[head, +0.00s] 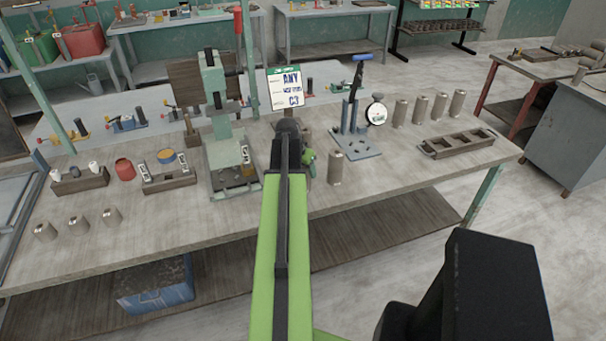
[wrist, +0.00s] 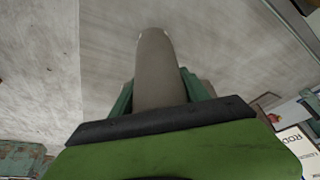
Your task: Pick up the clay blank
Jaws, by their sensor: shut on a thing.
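A grey-brown cylinder, the clay blank (wrist: 157,70), sits between the green fingers of my gripper (wrist: 158,92) in the wrist view. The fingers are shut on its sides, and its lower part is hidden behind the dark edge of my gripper. In the head view my gripper (head: 308,160) is over the middle of the bench, mostly hidden by my arm.
Several similar cylinders (head: 421,109) stand at the back right, beside a slotted tray (head: 457,143). A stand with a dial gauge (head: 376,113) is behind my gripper. A green press (head: 215,85) stands to its left. The bench (head: 400,172) is bare at the front right.

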